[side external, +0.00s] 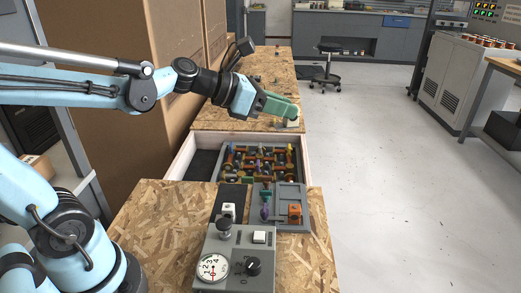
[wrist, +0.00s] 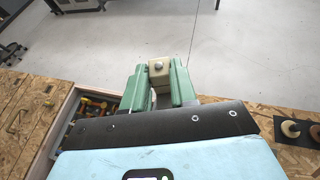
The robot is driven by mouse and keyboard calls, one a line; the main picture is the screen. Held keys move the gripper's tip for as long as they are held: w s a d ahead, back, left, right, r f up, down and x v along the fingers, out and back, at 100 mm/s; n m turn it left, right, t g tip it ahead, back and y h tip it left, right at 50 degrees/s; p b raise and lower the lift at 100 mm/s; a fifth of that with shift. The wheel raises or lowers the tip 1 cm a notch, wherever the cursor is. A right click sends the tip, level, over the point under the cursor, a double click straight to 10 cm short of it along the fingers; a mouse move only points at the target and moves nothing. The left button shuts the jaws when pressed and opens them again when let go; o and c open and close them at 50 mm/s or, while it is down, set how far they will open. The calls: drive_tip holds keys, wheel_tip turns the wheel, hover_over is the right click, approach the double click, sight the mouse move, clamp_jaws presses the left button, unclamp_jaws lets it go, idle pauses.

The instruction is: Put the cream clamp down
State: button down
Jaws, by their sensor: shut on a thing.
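My gripper (side external: 283,108) has green fingers and is shut on the cream clamp (wrist: 158,70). In the wrist view the clamp is a small cream block with a dark round spot on its end, between the fingertips. In the side view a pale bit of the clamp (side external: 292,123) shows just below the fingertips. The gripper is above the chipboard bench, just beyond the open drawer (side external: 308,160). I cannot tell whether the clamp touches the bench.
The drawer holds a tray of several coloured parts. A grey control box (side external: 235,262) with a dial and knob stands on the near chipboard. Tall cardboard boxes (side external: 110,95) line the left side. Ring-shaped parts (wrist: 290,129) lie right of my gripper in the wrist view.

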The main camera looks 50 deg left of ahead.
drive_tip(key=d+f+m+g+h, duration=0.2)
drive_tip(key=d+f, duration=0.5)
drive_tip(key=f, duration=0.4)
drive_tip(key=shift+s+d+m+h, duration=0.2)
drive_tip(key=shift+s+m+h, duration=0.1)
drive_tip(key=shift+m+h, duration=0.6)
drive_tip(key=w+a+f, duration=0.2)
drive_tip(key=a, duration=0.1)
drive_tip(key=w+a+f, duration=0.2)
drive_tip(key=a, duration=0.1)
drive_tip(key=w+a+f, duration=0.2)
drive_tip(key=a+f, duration=0.1)
drive_tip(key=a, duration=0.1)
drive_tip(key=shift+f, duration=1.8)
drive_tip(key=shift+f, duration=0.15)
drive_tip(key=c, duration=0.9)
unclamp_jaws()
